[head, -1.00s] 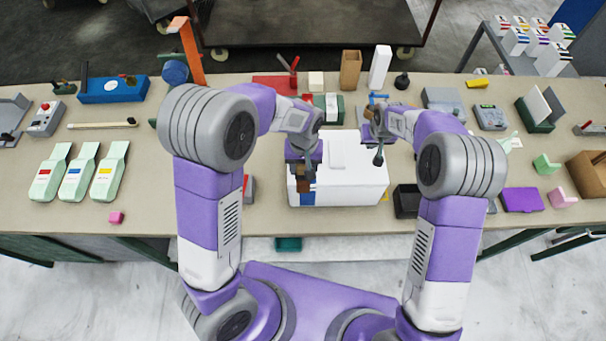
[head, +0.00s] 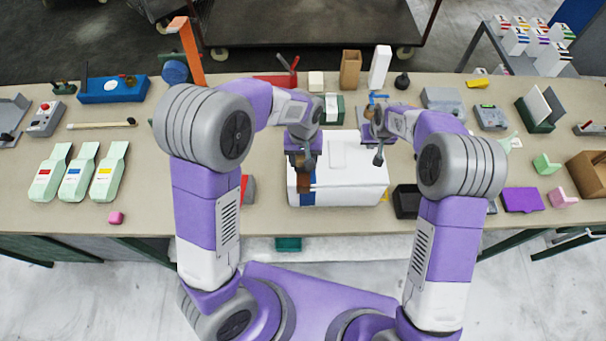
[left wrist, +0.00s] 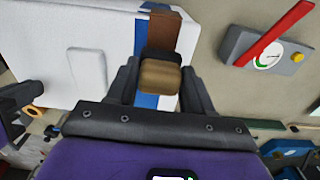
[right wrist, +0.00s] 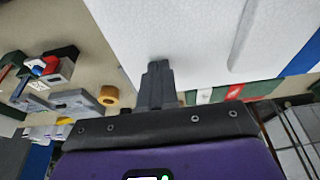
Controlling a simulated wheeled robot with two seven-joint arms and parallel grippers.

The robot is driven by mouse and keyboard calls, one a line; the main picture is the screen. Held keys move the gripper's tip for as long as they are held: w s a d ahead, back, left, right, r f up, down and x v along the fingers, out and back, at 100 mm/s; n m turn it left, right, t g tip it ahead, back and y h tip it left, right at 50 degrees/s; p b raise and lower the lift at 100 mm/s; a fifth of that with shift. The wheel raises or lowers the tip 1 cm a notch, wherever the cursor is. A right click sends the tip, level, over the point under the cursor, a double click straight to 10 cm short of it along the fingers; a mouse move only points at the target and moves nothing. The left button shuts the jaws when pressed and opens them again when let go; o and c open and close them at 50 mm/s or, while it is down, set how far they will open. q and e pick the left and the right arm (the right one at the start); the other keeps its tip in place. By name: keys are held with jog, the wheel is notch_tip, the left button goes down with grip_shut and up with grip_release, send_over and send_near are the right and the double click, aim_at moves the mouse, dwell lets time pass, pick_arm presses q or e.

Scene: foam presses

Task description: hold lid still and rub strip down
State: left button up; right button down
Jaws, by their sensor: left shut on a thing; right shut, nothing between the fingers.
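A white box with a white lid (head: 352,178) stands mid-bench; the lid fills much of the left wrist view (left wrist: 60,40) and right wrist view (right wrist: 190,35). A blue stripe (left wrist: 147,100) runs along the lid near one end, with a flat brown strip-like piece (left wrist: 164,35) beside it; I cannot tell whether that piece belongs to the tool. My left gripper (head: 303,160) is shut on a wooden-handled tool (left wrist: 160,75) over this end. My right gripper (head: 378,155) is shut and empty, its fingertips (right wrist: 158,66) at the lid near its far right edge; contact is unclear.
A grey gauge with a red lever (left wrist: 268,48) lies close left of the box. A black tray (head: 405,202) stands close right. A tape roll (right wrist: 109,95) and grey devices lie beyond the right gripper.

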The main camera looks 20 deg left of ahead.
jog(key=shift+s+f, duration=0.2)
jog(key=shift+f, duration=0.15)
pick_arm(q)
jog(key=s+d+r, duration=0.2)
jog(key=s, duration=0.5)
jog(key=shift+s, duration=0.35)
jog(key=shift+d, duration=0.1)
pick_arm(e)
jog(key=shift+r, duration=0.1)
